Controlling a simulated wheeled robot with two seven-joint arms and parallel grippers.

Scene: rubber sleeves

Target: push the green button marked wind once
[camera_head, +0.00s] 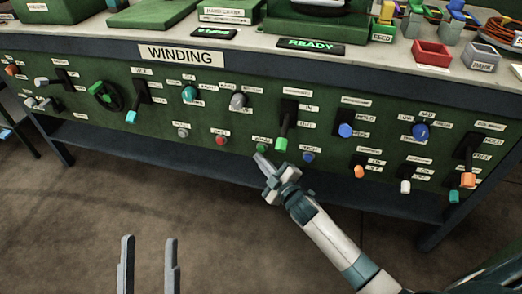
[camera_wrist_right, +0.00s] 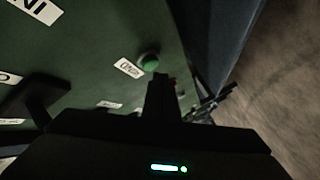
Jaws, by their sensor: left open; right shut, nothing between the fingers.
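The green button (camera_head: 262,149) is a small round knob low on the dark green panel front, with a white label just above it. In the right wrist view the green button (camera_wrist_right: 149,62) sits beside its label (camera_wrist_right: 128,68), which is tilted and hard to read. My right gripper (camera_head: 260,159) is shut and empty, its tip just below the button. In the wrist view its dark fingers (camera_wrist_right: 160,78) end right beside the button; I cannot tell whether they touch it. My left gripper (camera_head: 148,242) is open and empty, low in the head view, away from the panel.
A red button (camera_head: 220,140) is to the left of the green one and a blue button (camera_head: 308,157) to the right. The panel holds several other knobs and switches. A sign reads READY (camera_head: 310,44).

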